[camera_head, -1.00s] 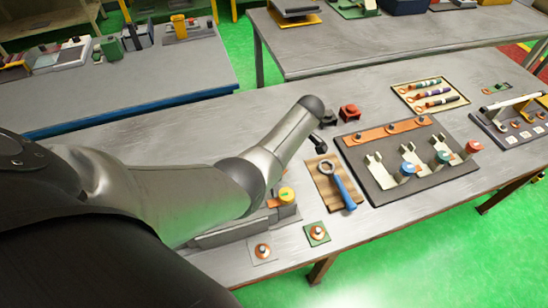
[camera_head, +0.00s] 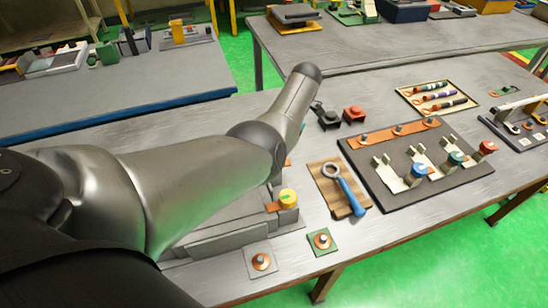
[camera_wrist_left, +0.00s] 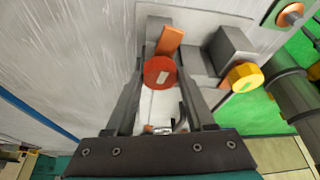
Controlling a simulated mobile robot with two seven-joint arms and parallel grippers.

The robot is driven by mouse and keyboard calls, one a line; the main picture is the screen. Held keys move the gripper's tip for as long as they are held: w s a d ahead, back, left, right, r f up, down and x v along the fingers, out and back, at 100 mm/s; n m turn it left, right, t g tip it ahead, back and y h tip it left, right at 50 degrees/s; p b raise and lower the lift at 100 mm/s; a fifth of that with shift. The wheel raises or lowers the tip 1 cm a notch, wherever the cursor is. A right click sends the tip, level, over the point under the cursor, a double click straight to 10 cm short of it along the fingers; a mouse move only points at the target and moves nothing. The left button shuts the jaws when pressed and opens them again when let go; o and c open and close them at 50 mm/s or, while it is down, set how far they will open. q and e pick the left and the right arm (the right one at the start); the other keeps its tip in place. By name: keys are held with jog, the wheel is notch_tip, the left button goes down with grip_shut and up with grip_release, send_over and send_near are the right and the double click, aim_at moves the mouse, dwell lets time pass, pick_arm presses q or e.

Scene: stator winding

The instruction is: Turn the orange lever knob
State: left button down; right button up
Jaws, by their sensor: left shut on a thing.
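A red-orange round knob (camera_wrist_left: 160,73) with a pale slot mark sits at the end of an orange lever (camera_wrist_left: 169,40) in the left wrist view. My left gripper (camera_wrist_left: 159,80) has one finger on each side of this knob and is shut on it. A yellow knob (camera_wrist_left: 245,77) stands to the right of the gripper, apart from it. In the head view my left arm hides the gripper and the red-orange knob. The yellow knob (camera_head: 288,198) shows there beside an orange strip. My right gripper is not in view.
A blue-handled wrench (camera_head: 347,190) lies on a wooden board to the right. A dark board (camera_head: 385,190) with clips and coloured knobs lies beyond it. Black and red blocks (camera_head: 353,114) stand behind the wrench. A small green plate (camera_head: 322,241) lies near the table's front edge.

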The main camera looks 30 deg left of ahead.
pick_arm(q)
jog(key=shift+s+f+n+g+h+b, duration=0.2)
jog(key=shift+f+n+g+h+b, duration=0.2)
jog(key=shift+n, duration=0.3)
jog(key=shift+r, duration=0.1)
jog(key=c, duration=0.6)
grip_release()
jog(key=shift+c, duration=0.2)
jog(key=o, duration=0.4)
jog(key=shift+w+r, duration=0.15)
jog(key=shift+r, duration=0.05)
